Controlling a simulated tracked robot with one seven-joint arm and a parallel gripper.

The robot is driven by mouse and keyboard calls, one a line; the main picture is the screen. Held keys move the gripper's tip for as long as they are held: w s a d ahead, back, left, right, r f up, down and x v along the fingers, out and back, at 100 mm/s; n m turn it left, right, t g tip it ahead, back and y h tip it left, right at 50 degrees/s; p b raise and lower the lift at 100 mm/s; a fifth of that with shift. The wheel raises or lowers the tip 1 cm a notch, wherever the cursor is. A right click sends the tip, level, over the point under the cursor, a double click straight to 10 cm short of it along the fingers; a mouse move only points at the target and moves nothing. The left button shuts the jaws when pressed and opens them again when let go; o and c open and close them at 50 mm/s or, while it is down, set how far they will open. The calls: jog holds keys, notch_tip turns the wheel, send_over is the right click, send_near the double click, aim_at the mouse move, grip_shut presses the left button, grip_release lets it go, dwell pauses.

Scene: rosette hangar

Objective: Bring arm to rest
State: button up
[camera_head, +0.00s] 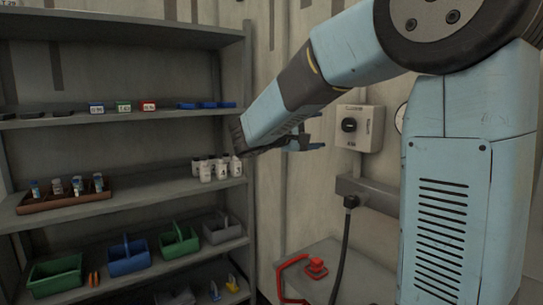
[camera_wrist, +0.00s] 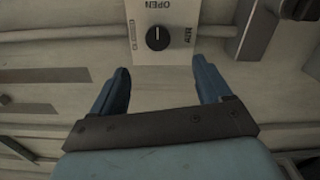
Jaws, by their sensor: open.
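My light blue arm reaches from the right across the head view, bent at the elbow. My gripper (camera_head: 308,143) is at its end, in front of the wall between the shelf unit and a switch box. In the wrist view my gripper (camera_wrist: 163,80) shows two blue fingers spread apart, with nothing between them. Beyond the fingertips is the grey switch box (camera_wrist: 160,45) with a black round knob (camera_wrist: 158,38) and the word OPEN. The same switch box (camera_head: 360,128) is on the wall in the head view, right of my gripper and apart from it in the picture.
A grey shelf unit (camera_head: 130,118) on the left bears white bottles (camera_head: 217,168), a brown tray (camera_head: 65,199) and coloured baskets, including a blue one (camera_head: 128,258). A red object (camera_head: 316,268) stands on a low surface. A black cable (camera_head: 345,240) hangs below the switch box.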

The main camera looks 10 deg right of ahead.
jog(key=s+d+f+m+g+y, duration=0.2)
jog(key=s+f+y, duration=0.2)
jog(key=s, duration=0.4)
jog(key=s+d+f+m+g+y, duration=0.1)
jog(key=s+d+f+g+y, duration=0.15)
jog(key=s+f, duration=0.4)
jog(key=s+a+f+m+t+y, duration=0.1)
jog(key=s+a+f+y, duration=0.1)
jog(key=s+a+y, duration=0.2)
jog(key=s+a+f+m+t+y, duration=0.2)
jog(key=s+a+y, duration=0.2)
jog(key=s, duration=0.5)
jog(key=shift+a+f+m+y, duration=0.3)
jog(key=shift+a+y, duration=0.1)
jog(key=shift+y, duration=0.65)
jog(key=shift+s, duration=0.1)
